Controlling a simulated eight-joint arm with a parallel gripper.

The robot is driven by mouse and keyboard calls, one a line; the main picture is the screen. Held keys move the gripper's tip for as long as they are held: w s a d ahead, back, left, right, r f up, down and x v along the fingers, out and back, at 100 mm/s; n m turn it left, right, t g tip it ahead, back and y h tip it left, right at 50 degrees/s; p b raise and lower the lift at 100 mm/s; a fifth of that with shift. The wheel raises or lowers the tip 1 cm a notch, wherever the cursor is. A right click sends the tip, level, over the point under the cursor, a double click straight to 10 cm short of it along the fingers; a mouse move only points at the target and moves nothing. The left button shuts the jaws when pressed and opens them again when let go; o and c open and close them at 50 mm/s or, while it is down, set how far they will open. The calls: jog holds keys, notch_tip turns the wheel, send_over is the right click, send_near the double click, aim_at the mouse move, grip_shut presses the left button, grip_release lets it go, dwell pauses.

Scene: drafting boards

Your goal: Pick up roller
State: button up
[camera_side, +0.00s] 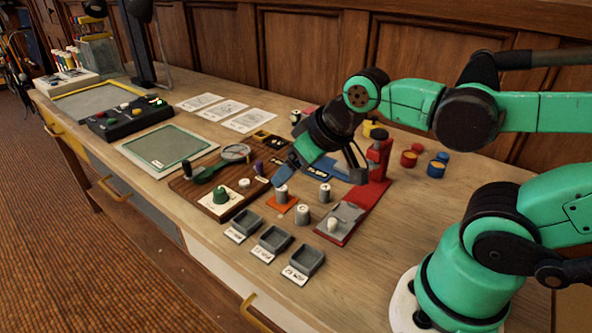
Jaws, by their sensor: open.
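My gripper (323,172) is open, pointing down above the right-middle of the bench, left of a red press-like stand (379,158). Nothing shows between its fingers. I cannot pick out the roller with certainty.
Three small grey trays (275,239) with labels line the front edge. Red, blue and yellow round pots (409,159) stand at the right. White sheets (249,119) lie at the back, near the panelled wall. A green-edged mat (168,148) lies at the left. Bare wood shows front right.

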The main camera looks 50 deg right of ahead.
jog(key=w+d+f+m+g, duration=0.1)
jog(key=w+d+g, duration=0.2)
jog(key=w, duration=0.2)
jog(key=m+g, duration=0.1)
jog(key=g, duration=0.3)
send_over(282, 188)
notch_tip(282, 188, down, 6)
jog(key=shift+r, duration=0.1)
jog(key=shift+d+f, duration=0.1)
jog(key=shift+f, duration=3)
grip_shut()
